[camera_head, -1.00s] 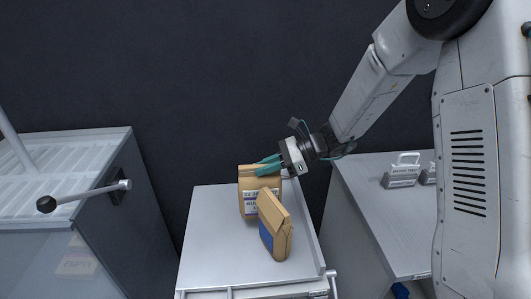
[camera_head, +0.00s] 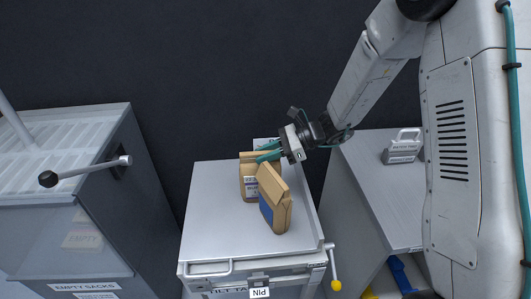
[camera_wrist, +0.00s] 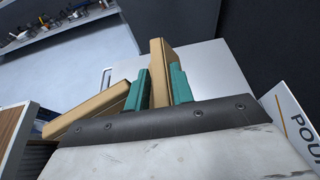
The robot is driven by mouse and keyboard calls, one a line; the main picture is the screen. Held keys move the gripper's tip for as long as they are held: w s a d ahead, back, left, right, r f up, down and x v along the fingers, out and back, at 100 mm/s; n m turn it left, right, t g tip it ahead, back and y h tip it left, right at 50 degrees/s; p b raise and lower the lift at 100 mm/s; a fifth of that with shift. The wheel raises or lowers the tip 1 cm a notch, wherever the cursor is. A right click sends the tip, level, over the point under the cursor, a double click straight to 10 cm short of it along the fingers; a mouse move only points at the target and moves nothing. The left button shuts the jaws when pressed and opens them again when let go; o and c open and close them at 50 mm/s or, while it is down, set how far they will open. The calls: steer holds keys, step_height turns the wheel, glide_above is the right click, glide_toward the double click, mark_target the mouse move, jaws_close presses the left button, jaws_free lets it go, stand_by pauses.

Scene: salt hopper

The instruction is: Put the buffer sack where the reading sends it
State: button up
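Two brown paper sacks stand on the pale metal table marked "TILT TA…" (camera_head: 215,215). The back sack (camera_head: 249,188) has a white label with unreadable print. The front sack (camera_head: 283,213) has a blue patch and partly covers the back one. Which is the buffer sack I cannot tell. My gripper (camera_head: 268,154) has its teal fingers at the top of the back sack. In the wrist view the fingers close on both sides of this sack (camera_wrist: 160,62), and the other sack (camera_wrist: 88,112) leans across at left. Whether the held sack touches the table is hidden.
A grey hopper cabinet with a lever (camera_head: 85,173) and an "EMPTY SACKS" label stands at left. A yellow-knobbed lever (camera_head: 335,285) hangs at the tilt table's right. The table's left half is clear.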

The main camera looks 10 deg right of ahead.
steer(key=shift+d+r, duration=0.2)
steer(key=v, duration=1.2)
steer(key=s+a+r+n+g+h, duration=0.1)
steer(key=s+r+n+h, duration=0.2)
steer(key=s+r+n, duration=0.35)
steer(key=s+r+n+g+h, duration=0.1)
steer(key=s+r+n+h, duration=0.2)
steer(key=s, duration=0.6)
steer(key=s+d+r+n+t+h, duration=0.1)
steer(key=s+d+n+h, duration=0.2)
steer(key=s, duration=0.4)
steer(key=s+d+r+n+t+h, duration=0.2)
steer(key=s+d+n+h, duration=0.2)
steer(key=s, duration=0.4)
steer(key=shift+s+d+n+h, duration=0.25)
steer(key=shift+d+n, duration=0.2)
steer(key=shift+n, duration=0.5)
